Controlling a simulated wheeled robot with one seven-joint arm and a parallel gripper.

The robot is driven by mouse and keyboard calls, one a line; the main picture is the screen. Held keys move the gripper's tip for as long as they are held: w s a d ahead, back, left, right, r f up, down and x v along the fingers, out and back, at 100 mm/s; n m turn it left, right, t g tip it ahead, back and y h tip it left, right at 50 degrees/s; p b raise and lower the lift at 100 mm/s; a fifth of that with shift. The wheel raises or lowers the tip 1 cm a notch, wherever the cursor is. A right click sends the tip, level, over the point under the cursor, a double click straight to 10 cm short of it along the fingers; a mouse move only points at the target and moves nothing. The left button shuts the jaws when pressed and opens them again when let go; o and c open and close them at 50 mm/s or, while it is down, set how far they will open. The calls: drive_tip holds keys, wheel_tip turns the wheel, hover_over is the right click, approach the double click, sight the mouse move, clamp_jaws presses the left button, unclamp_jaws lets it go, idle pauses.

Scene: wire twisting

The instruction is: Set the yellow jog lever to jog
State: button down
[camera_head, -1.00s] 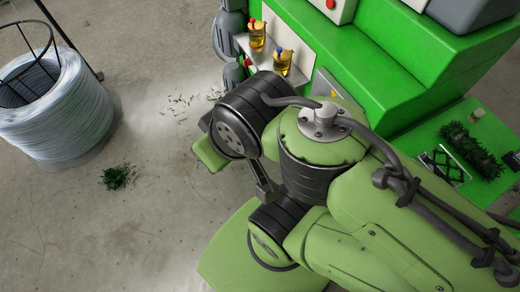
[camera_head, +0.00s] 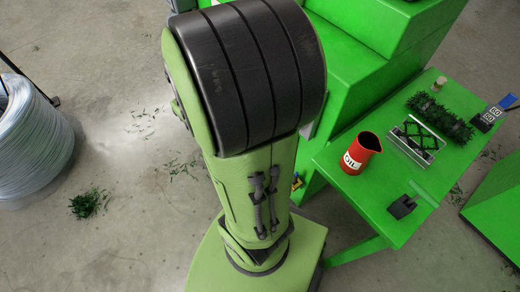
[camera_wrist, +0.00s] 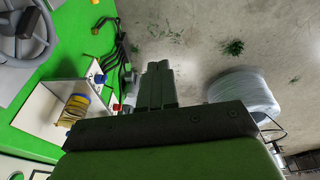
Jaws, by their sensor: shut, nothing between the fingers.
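My gripper (camera_wrist: 157,68) shows in the wrist view with its two grey fingers together, empty and apart from anything. In the head view my own arm hides the gripper and much of the green machine (camera_head: 372,75). I cannot pick out the yellow jog lever for certain. In the wrist view, left of the fingers, black bent rods (camera_wrist: 118,48) stand at the machine, with a small yellow-orange spot (camera_wrist: 95,30) beside them. I cannot tell whether that spot is the lever.
A white shelf (camera_wrist: 42,108) holding a yellow item (camera_wrist: 75,110) is left of my gripper. A wire coil (camera_head: 32,140) stands on the floor at left. A green table (camera_head: 345,200) at right carries a red oil jug (camera_head: 361,153), a wire rack and a dark brush.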

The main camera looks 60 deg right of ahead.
drive_tip(key=s+d+f+m+g+b, duration=0.1)
drive_tip(key=s+d+f, duration=0.2)
drive_tip(key=d+f, duration=0.3)
drive_tip(key=s+d+f+g+b, duration=0.1)
drive_tip(key=s+d+f+g, duration=0.1)
drive_tip(key=s+d+f, duration=0.2)
wheel_tip(320, 180, down, 3)
drive_tip(key=shift+s+d+r+m+h, duration=0.1)
drive_tip(key=shift+s+d+m+h, duration=0.25)
drive_tip(key=shift+d, duration=0.9)
drive_tip(key=f+b, duration=0.1)
drive_tip(key=f, duration=0.3)
drive_tip(key=d+f+b, duration=0.1)
drive_tip(key=f+b, duration=0.1)
drive_tip(key=f, duration=0.3)
drive_tip(key=s+d+f+b, duration=0.1)
drive_tip(key=f+b, duration=0.1)
drive_tip(key=f, duration=0.3)
drive_tip(key=shift+d, duration=0.2)
